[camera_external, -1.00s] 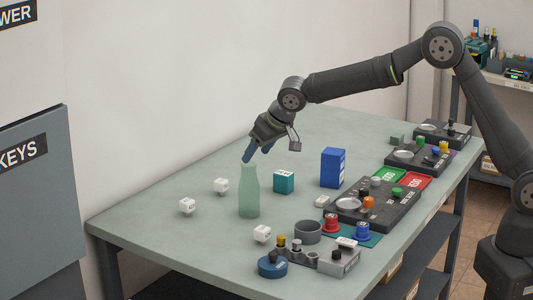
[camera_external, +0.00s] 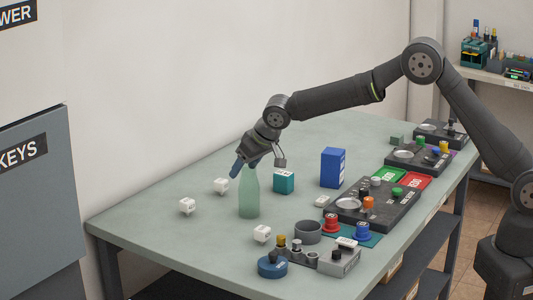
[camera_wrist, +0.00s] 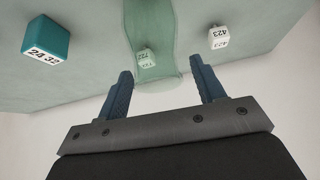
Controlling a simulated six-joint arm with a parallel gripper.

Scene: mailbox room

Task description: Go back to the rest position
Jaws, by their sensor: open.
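My gripper (camera_external: 243,168) is open and empty, its blue fingers pointing down to the left at the neck of a pale green bottle (camera_external: 249,199). The bottle stands upright on the table (camera_external: 150,221). In the wrist view, my gripper (camera_wrist: 160,84) has its two fingers spread wide, and the bottle (camera_wrist: 150,30) shows beyond and between them. The fingers overlap the bottle's top in the outside view, and I cannot tell whether they touch it.
White cubes (camera_external: 221,185), a teal cube (camera_external: 284,182) and a blue box (camera_external: 332,168) stand around the bottle. Dark control panels (camera_external: 372,212) line the right side. A blue round part (camera_external: 272,266) and a grey ring (camera_external: 308,231) lie at the front.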

